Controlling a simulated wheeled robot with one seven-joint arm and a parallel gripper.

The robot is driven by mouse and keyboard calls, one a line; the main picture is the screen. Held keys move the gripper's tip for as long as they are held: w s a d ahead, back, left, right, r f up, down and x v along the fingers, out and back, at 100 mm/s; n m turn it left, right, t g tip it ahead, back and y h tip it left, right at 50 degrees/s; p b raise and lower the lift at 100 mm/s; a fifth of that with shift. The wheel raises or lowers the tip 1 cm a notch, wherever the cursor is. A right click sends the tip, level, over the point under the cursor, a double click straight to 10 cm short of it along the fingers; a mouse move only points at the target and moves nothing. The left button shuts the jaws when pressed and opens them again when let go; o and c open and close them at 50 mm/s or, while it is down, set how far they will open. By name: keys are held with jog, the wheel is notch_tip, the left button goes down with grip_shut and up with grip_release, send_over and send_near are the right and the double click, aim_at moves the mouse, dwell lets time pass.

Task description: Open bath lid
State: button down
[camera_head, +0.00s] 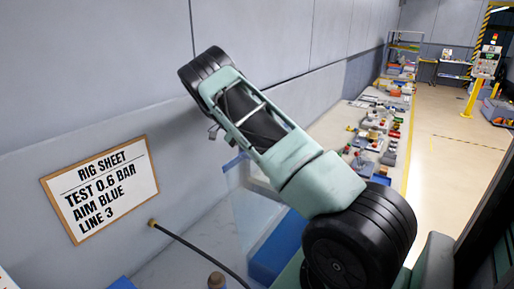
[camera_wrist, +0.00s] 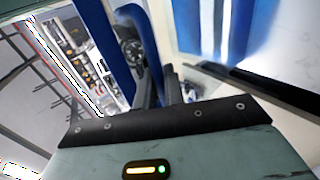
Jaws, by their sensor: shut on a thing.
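My gripper (camera_wrist: 160,92) shows in the wrist view as two dark fingers, shut on a blue curved bar (camera_wrist: 151,45) that looks like the bath lid's handle. In the head view my own arm hides most of the gripper. There, a clear panel (camera_head: 243,205), which looks like the bath lid, stands steeply raised below the arm, with a blue piece (camera_head: 234,162) at its top. The blue bath (camera_head: 272,250) is partly visible beneath it. Exactly how far the lid is open is hard to tell.
A sign (camera_head: 100,188) hangs on the grey wall at left. A black hose (camera_head: 195,250) runs from a wall fitting past a brown bottle-like top (camera_head: 216,279). A long bench (camera_head: 375,135) with several small parts recedes at right. The aisle floor (camera_head: 450,165) is clear.

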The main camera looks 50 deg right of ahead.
jog(key=shift+a+f, duration=0.1)
jog(key=shift+f, duration=0.3)
jog(key=c, duration=1.5)
grip_release()
jog(key=shift+r, duration=0.2)
notch_tip(320, 180, up, 10)
jog(key=b, duration=0.5)
